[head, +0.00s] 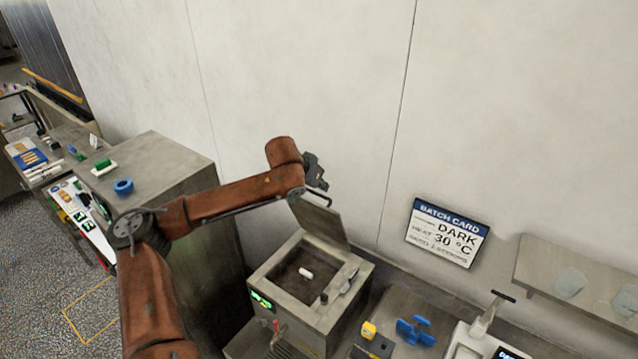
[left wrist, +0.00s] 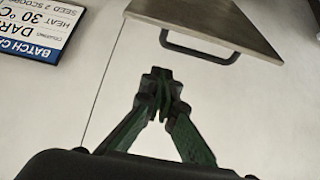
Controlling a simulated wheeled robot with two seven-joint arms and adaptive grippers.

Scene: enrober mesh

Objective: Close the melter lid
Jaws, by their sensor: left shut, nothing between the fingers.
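The melter (head: 312,310) is a grey box with an open top, a dark well and a green display, below and right of centre in the head view. Its lid (head: 322,222) stands raised at the back, near the wall, with a dark bar handle (head: 315,194) at its top edge. My left gripper (head: 318,182) is shut and empty, close to the handle in the head view. In the left wrist view its fingertips (left wrist: 161,84) meet below the handle (left wrist: 199,49) and lid (left wrist: 215,18), with a visible gap. My right gripper is not in view.
A small white piece (head: 306,272) lies in the well. A dark knob (head: 324,298) and a metal tool lie on the melter's right rim. A batch card (head: 447,232) hangs on the wall. A grey cabinet (head: 160,165) stands to the left. A blue item (head: 415,331) lies to the right.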

